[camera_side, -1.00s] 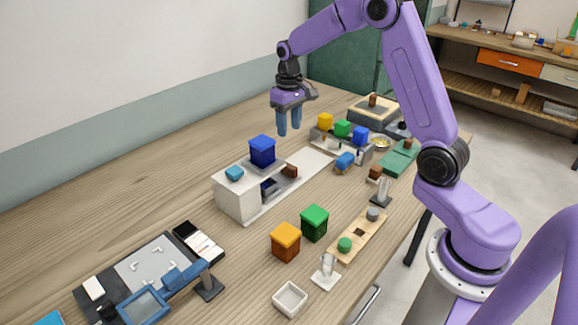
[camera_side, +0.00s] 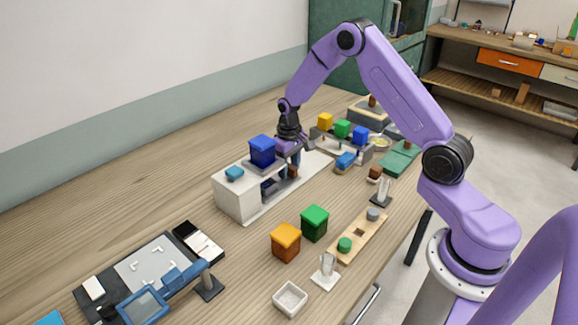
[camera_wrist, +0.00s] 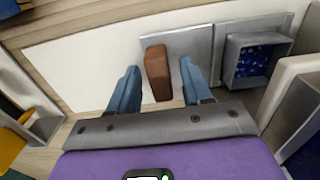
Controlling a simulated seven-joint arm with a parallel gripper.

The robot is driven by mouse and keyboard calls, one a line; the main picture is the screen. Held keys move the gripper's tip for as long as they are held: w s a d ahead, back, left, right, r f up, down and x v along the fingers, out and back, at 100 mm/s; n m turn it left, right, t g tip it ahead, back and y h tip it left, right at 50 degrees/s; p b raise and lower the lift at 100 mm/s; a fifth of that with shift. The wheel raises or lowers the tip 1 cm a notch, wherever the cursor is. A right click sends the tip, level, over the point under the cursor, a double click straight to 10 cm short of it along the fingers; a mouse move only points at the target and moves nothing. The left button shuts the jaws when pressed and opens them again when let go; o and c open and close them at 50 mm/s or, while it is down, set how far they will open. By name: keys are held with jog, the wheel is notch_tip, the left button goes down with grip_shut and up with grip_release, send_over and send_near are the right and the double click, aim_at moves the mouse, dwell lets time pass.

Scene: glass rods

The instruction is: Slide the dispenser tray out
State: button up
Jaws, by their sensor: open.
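The dispenser is a white box (camera_side: 236,198) with a dark blue hopper (camera_side: 262,150) on top. In the wrist view the grey dispenser tray (camera_wrist: 284,24) sits by the box, with a pocket of dark blue pieces (camera_wrist: 257,64). Its brown handle block (camera_wrist: 158,72) stands on the tray's outer plate; it also shows in the side view (camera_side: 293,172), partly hidden by a finger. My gripper (camera_side: 291,158) is lowered at the handle, and in the wrist view its blue fingers (camera_wrist: 159,75) are open, one on each side of the handle with gaps visible.
A white base strip (camera_side: 316,162) extends from the dispenser. A rack with yellow, green and blue blocks (camera_side: 342,129) stands beyond it. Orange (camera_side: 286,243) and green (camera_side: 315,223) boxes stand in front. Bare wood lies behind the dispenser.

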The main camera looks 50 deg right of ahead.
aim_at(317, 156)
grip_shut()
jog(key=d, duration=1.4)
jog(key=shift+d, duration=0.1)
grip_release()
notch_tip(317, 156, up, 18)
jog(key=shift+f, duration=0.25)
